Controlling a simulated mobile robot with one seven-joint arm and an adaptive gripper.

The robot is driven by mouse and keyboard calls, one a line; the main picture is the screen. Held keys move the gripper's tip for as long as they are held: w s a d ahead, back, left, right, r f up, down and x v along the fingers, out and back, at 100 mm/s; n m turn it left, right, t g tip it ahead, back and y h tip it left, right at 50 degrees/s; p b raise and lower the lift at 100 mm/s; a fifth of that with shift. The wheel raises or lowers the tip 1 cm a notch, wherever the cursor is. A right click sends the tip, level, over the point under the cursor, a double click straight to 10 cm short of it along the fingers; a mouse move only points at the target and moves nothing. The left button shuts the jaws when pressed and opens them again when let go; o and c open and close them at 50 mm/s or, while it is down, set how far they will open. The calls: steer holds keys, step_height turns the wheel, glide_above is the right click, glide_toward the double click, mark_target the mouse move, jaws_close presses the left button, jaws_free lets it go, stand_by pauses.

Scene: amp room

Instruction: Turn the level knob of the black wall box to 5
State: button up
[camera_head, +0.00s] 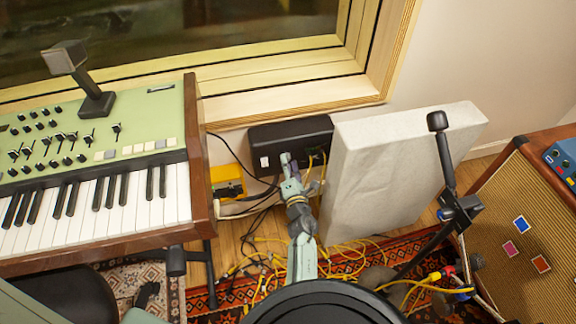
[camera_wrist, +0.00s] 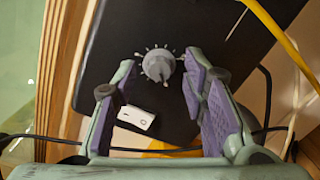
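The black wall box (camera_head: 302,129) is mounted below the window frame; its face fills the middle of the wrist view (camera_wrist: 108,38). The grey level knob (camera_wrist: 157,65) sits on that face with pale scale marks around it; I cannot read any numbers. In the head view the knob is hidden by my gripper (camera_head: 288,163). In the wrist view my gripper (camera_wrist: 158,65) is open, with one purple-padded finger on each side of the knob and a visible gap at both sides. A white rocker switch (camera_wrist: 133,117) is beside the knob.
A white panel (camera_head: 390,165) leans close to the box's right. A keyboard (camera_head: 110,200) stands at left, and a yellow box (camera_head: 228,181) sits below. Yellow cables (camera_head: 345,262) cover the floor; one cable (camera_wrist: 285,45) crosses near my right finger in the wrist view.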

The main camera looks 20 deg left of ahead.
steer(key=shift+w+a, duration=0.15)
jaws_close()
stand_by(0.4)
